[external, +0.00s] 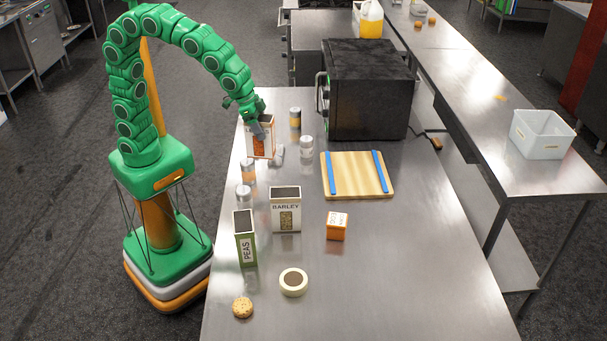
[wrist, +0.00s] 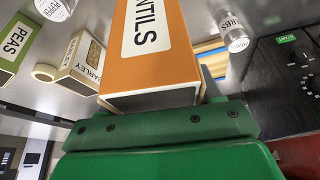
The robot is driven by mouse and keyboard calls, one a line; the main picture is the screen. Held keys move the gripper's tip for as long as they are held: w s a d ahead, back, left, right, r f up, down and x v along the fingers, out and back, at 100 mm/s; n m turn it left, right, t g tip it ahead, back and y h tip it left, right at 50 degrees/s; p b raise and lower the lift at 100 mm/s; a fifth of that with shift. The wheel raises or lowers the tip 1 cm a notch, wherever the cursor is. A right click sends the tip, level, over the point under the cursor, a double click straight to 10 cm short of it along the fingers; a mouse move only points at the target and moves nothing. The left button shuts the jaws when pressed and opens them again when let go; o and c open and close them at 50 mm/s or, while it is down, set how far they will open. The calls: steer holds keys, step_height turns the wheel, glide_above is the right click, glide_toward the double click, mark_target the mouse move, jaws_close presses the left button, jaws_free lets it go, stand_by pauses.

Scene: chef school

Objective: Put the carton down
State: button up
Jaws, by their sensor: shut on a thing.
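The carton is an orange and white box; its label in the wrist view ends in "NTILS" (wrist: 150,45). It also shows in the external view (external: 261,146), upright near the left edge of the steel table (external: 400,270). My gripper (external: 257,130) is shut on this carton from above and behind. The fingers are mostly hidden by the carton. I cannot tell whether the carton's base touches the table or hangs just above it.
Small jars (external: 306,147) stand close around the carton. A barley box (external: 286,220), a peas box (external: 245,250) and an orange box (external: 337,230) stand nearer. A striped board (external: 355,170) lies right, before a black oven (external: 368,90). The front right of the table is clear.

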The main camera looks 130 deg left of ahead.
steer(key=shift+a+r, duration=0.1)
steer(key=shift+r, duration=0.1)
steer(key=w+a+r+n, duration=0.2)
steer(key=w+a+r, duration=0.1)
steer(key=w+a, duration=0.85)
steer(key=w+a+f, duration=0.8)
steer(key=w+f, duration=0.1)
steer(key=w, duration=0.1)
steer(key=shift+w+a+f+y, duration=0.2)
steer(key=shift+w+a+y, duration=0.05)
steer(key=shift+y, duration=0.05)
stand_by(0.5)
steer(key=shift+w+f, duration=0.1)
steer(key=shift+f, duration=0.05)
steer(key=shift+w+a+f, duration=0.1)
steer(key=shift+a+f, duration=0.05)
steer(key=shift+f, duration=1.45)
steer(key=shift+f, duration=0.25)
